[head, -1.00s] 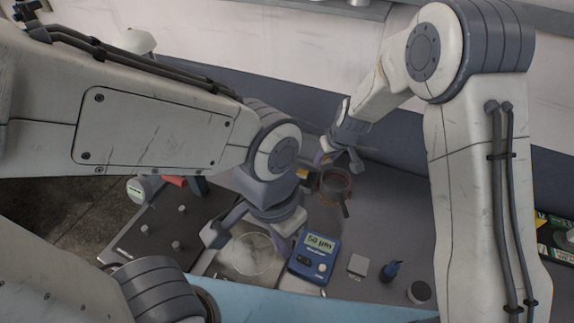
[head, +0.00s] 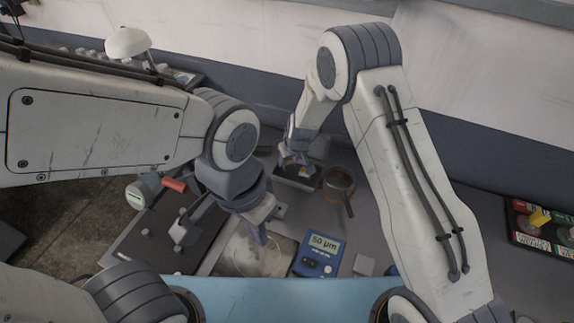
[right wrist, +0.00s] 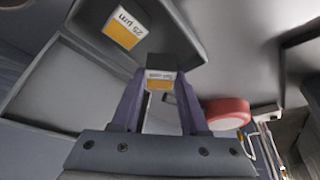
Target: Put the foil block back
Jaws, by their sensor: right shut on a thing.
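The foil block (right wrist: 158,80), a small pale block with a yellow label, is between the fingers of my right gripper (right wrist: 161,88) in the right wrist view. In the head view my right gripper (head: 297,160) is low over a dark tray (head: 308,184) at the back of the bench. In the right wrist view a dark box wall with a yellow and white "25 µm" label (right wrist: 125,27) is just beyond the block. I cannot tell whether the block touches it. My left gripper (head: 222,237) has its fingers spread beside a round clear dish (head: 248,262) and looks empty.
A red-rimmed round pan (head: 339,182) with a handle stands right of the tray. A blue gauge reading 50 µm (head: 318,254) and a small grey block (head: 363,264) are in front. A dark plate with pegs (head: 150,250) lies left. Labelled coloured boxes (head: 540,222) are far right.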

